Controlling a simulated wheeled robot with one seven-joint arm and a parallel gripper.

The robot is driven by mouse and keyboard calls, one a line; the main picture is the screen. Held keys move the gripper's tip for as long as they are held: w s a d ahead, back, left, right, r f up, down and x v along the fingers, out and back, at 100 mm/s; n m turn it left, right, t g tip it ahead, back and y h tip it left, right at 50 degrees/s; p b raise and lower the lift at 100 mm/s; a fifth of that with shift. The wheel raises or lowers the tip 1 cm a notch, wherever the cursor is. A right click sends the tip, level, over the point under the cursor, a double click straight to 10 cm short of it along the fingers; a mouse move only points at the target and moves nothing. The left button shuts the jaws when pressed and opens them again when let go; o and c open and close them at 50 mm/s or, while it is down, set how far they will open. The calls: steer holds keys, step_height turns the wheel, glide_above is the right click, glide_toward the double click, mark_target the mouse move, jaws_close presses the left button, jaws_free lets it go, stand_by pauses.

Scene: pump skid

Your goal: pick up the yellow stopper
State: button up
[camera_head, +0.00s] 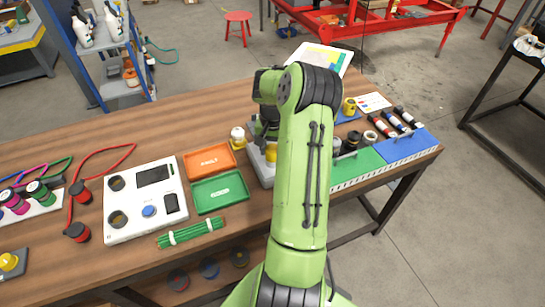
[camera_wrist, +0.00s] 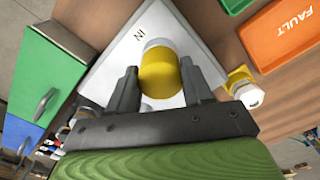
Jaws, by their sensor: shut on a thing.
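The yellow stopper (camera_wrist: 160,76) shows in the wrist view between the two fingers of my gripper (camera_wrist: 159,69), which is shut on it. A pale grey ring shows just beyond the stopper, over a light plate (camera_wrist: 205,70) marked "IN". I cannot tell whether the stopper is seated there or clear of it. In the head view a yellow piece (camera_head: 271,153) shows beside my arm at the grey block (camera_head: 262,170). My arm hides the gripper and most of the block there.
A yellow-and-white piece (camera_head: 238,138) stands close by, left of the block. Orange (camera_head: 205,148) and green (camera_head: 215,186) trays and a white panel box (camera_head: 145,225) lie further left. To the right are a green-and-blue rack (camera_head: 360,165) and several dark cylinders.

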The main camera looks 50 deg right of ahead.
mark_target(272, 148)
step_height(272, 148, up, 10)
steer(key=shift+r+p, duration=0.1)
steer(key=shift+p, duration=0.8)
